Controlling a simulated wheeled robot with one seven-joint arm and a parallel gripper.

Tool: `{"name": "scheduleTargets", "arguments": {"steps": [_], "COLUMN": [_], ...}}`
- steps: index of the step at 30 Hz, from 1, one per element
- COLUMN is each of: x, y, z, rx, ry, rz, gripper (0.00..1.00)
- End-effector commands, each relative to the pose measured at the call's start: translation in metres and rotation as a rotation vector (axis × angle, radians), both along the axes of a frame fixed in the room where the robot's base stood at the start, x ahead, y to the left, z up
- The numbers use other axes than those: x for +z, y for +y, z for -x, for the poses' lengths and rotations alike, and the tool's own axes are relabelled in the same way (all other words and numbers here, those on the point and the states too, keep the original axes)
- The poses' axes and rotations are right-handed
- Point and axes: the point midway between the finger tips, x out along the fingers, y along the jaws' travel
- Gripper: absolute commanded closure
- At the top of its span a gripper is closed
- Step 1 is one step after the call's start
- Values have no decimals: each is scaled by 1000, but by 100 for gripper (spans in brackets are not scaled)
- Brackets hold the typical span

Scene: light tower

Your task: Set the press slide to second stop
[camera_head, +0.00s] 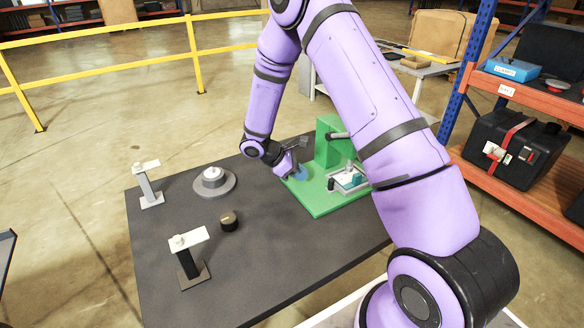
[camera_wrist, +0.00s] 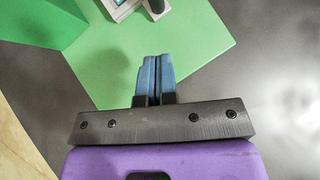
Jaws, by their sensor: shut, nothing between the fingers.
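The press has a green base plate (camera_head: 318,203) and a green upright block (camera_head: 327,148) on the dark table. A light grey slide part (camera_head: 349,180) with a teal piece sits on the plate, with a small dark knob (camera_head: 331,184) at its left. My gripper (camera_head: 302,174) is low over the plate's left part, left of the knob and apart from it. In the wrist view its blue fingers (camera_wrist: 155,62) are together and empty over the plate (camera_wrist: 185,45). The grey slide part (camera_wrist: 122,8) is cut off at the top edge. The stop marks cannot be made out.
The dark table (camera_head: 275,265) also holds a round grey base with a white top (camera_head: 213,178), a black knob (camera_head: 228,221) and two stands with white tops (camera_head: 150,185), (camera_head: 190,255). An orange shelf (camera_head: 530,200) stands at right. The table's front middle is clear.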

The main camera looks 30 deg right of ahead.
Motion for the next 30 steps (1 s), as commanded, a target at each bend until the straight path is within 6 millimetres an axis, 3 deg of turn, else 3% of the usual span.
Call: {"name": "scheduleTargets", "arguments": {"steps": [5,13,30], "x": [-23,-22,-22], "y": [-23,-52,-63], "z": [11,24,27], "rx": [-2,-1,-1], "ry": [3,1,-1], "rz": [0,0,-1], "gripper": [100,100,100]}}
